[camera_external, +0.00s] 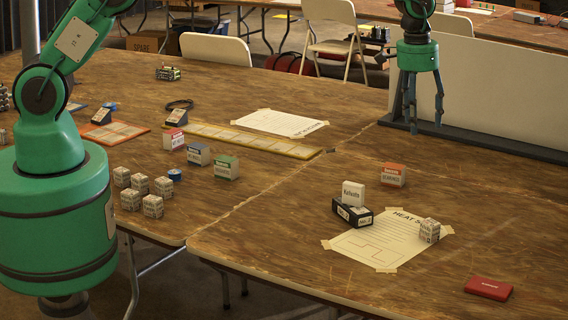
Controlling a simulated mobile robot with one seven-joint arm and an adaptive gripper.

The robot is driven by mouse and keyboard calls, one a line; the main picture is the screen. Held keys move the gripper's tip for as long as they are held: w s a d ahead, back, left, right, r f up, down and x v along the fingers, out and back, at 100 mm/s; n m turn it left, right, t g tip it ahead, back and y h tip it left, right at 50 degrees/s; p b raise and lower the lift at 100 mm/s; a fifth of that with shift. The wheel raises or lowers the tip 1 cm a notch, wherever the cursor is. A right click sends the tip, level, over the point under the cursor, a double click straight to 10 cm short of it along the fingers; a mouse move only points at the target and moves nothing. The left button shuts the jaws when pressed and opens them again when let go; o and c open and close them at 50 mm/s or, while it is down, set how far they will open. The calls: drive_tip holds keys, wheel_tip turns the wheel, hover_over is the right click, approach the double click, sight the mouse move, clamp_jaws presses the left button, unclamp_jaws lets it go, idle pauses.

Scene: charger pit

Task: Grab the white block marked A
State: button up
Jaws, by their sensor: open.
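My gripper (425,122) hangs open and empty at the upper right, fingers pointing down, above the table near the low white partition. Several small white blocks with dark print (131,199) stand in a cluster at the left front of the table. Another white printed block (429,230) stands on the right edge of the taped "HEAT" sheet (375,248). The print on all these blocks is too small to read, so I cannot tell which one bears an A. My gripper is well apart from all of them.
A white box (353,195) rests on a black box (351,216); an orange-topped box (393,175) and red case (488,288) are nearby. Several small boxes (199,155) and a yellow strip (240,140) lie left. The partition (490,85) stands behind my gripper.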

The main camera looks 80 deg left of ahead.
drive_tip(key=g, duration=0.1)
hover_over(431, 222)
wheel_tip(431, 222, down, 16)
drive_tip(key=r, duration=0.1)
drive_tip(key=shift+w+a+f+n, duration=0.15)
drive_tip(key=shift+a+f+n, duration=0.1)
drive_tip(key=shift+n, duration=0.15)
drive_tip(key=shift+f, duration=4.3)
drive_tip(key=shift+f, duration=0.15)
drive_tip(key=shift+d+f+b, duration=0.15)
drive_tip(key=shift+f+b, duration=0.2)
drive_tip(key=shift+f, duration=2.1)
drive_tip(key=shift+c, duration=0.2)
drive_tip(key=c, duration=1.3)
